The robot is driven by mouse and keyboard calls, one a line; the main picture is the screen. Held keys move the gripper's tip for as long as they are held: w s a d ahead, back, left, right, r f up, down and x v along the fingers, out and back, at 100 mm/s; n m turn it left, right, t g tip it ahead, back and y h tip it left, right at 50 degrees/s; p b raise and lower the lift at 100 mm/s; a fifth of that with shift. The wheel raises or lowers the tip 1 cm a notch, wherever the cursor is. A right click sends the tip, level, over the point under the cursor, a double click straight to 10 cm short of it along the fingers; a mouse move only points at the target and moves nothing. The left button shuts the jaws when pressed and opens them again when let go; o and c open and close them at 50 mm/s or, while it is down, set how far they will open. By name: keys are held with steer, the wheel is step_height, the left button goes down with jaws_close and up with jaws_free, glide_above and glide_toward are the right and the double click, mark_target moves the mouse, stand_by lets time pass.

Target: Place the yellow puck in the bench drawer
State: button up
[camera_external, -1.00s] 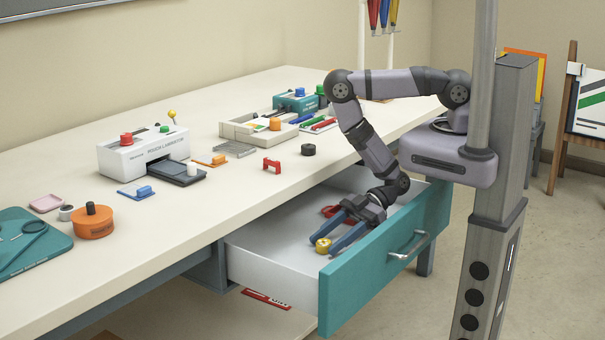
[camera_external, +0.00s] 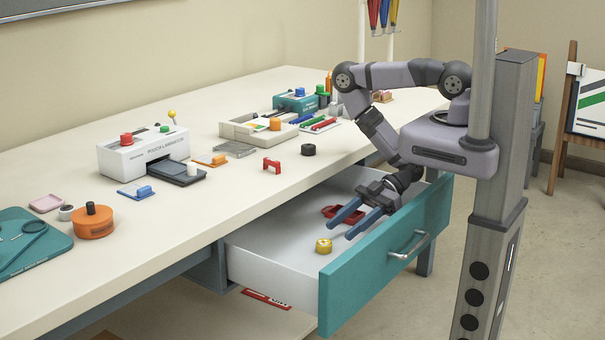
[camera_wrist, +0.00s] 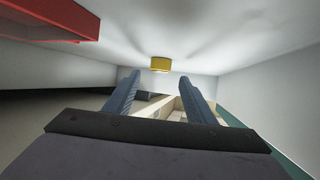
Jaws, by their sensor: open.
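The yellow puck (camera_external: 324,246) lies on the floor of the open bench drawer (camera_external: 268,271), near its left front part. My gripper (camera_external: 341,227) is inside the drawer area, to the right of the puck and apart from it. Its two blue fingers are spread and empty, pointing toward the lower left. The puck also shows in the wrist view (camera_wrist: 160,64), beyond the fingertips (camera_wrist: 160,82). The drawer has white walls and a teal front with a metal handle.
A red object (camera_external: 333,211) lies in the drawer behind my fingers; it also shows in the wrist view (camera_wrist: 50,20). The bench top (camera_external: 215,210) overhangs the drawer's back. A black puck (camera_external: 308,150) and a red bracket-like part (camera_external: 272,165) stand near its edge.

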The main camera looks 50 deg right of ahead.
steer(key=shift+p+v, duration=1.05)
steer(key=shift+v, duration=2)
steer(key=shift+r, duration=0.1)
